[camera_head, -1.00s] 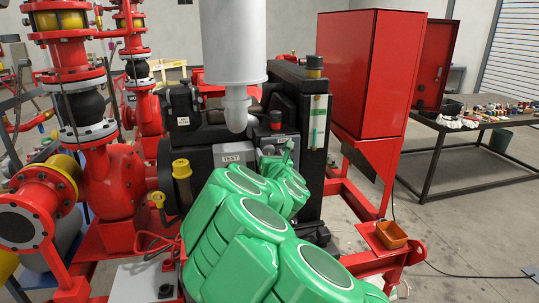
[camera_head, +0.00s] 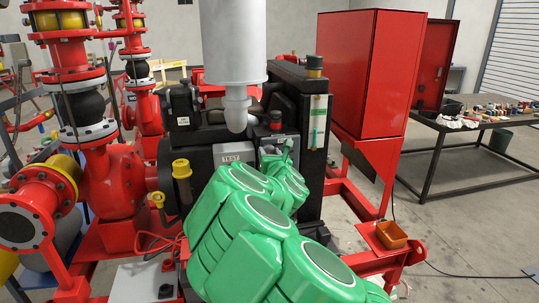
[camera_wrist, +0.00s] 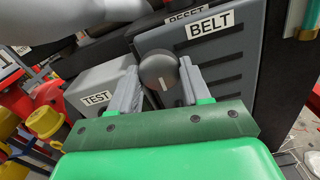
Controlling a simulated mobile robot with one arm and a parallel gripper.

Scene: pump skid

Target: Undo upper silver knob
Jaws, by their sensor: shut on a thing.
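In the wrist view, a round grey knob (camera_wrist: 158,70) with a pale line on its face sits on the grey cover marked BELT (camera_wrist: 225,60). No second knob shows; the green palm hides the lower part of the cover. My gripper (camera_wrist: 159,88) has its two pale grey fingers on either side of the knob, shut on it. In the head view, my green arm reaches up to the grey cover, and my gripper (camera_head: 286,152) is small there. The knob cannot be made out in the head view.
A grey TEST box (camera_head: 233,154) stands just left of the cover. A pale pipe and canister (camera_head: 234,45) hang above. A red cabinet (camera_head: 365,75) stands to the right, and red pipework with yellow parts (camera_head: 115,180) to the left.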

